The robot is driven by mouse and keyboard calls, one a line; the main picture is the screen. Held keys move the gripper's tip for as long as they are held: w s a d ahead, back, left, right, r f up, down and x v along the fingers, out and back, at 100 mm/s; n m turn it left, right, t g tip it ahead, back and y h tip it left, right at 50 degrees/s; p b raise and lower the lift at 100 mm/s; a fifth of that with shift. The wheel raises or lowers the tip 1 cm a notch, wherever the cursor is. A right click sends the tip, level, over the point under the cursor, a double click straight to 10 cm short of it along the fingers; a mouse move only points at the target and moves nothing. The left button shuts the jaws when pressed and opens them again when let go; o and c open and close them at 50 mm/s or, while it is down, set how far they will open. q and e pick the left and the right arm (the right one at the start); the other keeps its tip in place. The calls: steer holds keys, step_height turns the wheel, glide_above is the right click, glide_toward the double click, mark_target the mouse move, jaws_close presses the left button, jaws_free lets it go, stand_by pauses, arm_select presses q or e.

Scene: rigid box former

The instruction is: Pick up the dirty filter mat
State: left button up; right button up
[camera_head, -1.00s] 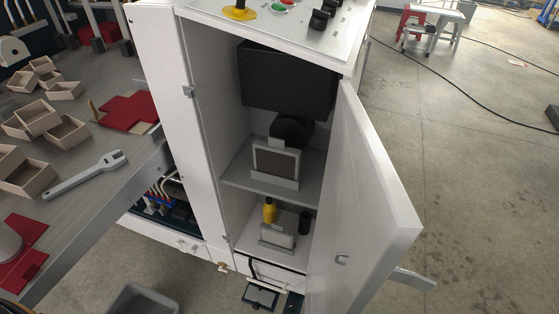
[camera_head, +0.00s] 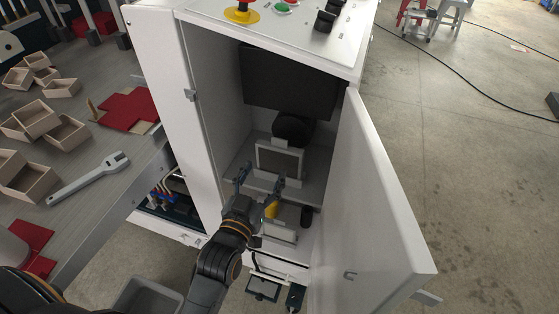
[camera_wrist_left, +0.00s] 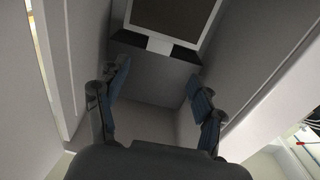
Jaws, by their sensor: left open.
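A framed filter mat with a grey-brown face (camera_head: 280,163) stands upright on the upper shelf of the open white cabinet; I take it as the dirty one. In the left wrist view its pale frame and dark face (camera_wrist_left: 172,14) show at the top, partly cut off. My left gripper (camera_head: 261,178) is open and empty at the cabinet opening, in front of and a little below this mat, not touching it. Its two fingers (camera_wrist_left: 158,75) are spread in the wrist view. A second, paler framed piece (camera_head: 279,231) stands on the lower shelf, partly behind my left arm. My right gripper is not in view.
The cabinet door (camera_head: 378,200) stands open at the right, and the cabinet's side wall (camera_head: 207,110) bounds the left. A yellow bottle (camera_head: 271,210) and a dark one (camera_head: 307,215) stand on the lower shelf. A workbench with a wrench (camera_head: 88,180) is at left.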

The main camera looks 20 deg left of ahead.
mark_target(279, 142)
arm_select(q)
steer(key=w, duration=0.5)
steer(key=shift+w+p, duration=0.15)
steer(key=shift+p, duration=0.15)
steer(key=w, duration=0.2)
steer(key=w+p, duration=0.1)
steer(key=w, duration=0.1)
steer(key=shift+w+d+r, duration=0.1)
steer(key=shift+w+d, duration=0.1)
steer(key=shift+w, duration=0.2)
steer(key=shift+s, duration=0.1)
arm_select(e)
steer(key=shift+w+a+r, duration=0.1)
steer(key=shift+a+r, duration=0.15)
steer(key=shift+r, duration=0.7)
arm_select(q)
steer(key=shift+c, duration=1.3)
jaws_close()
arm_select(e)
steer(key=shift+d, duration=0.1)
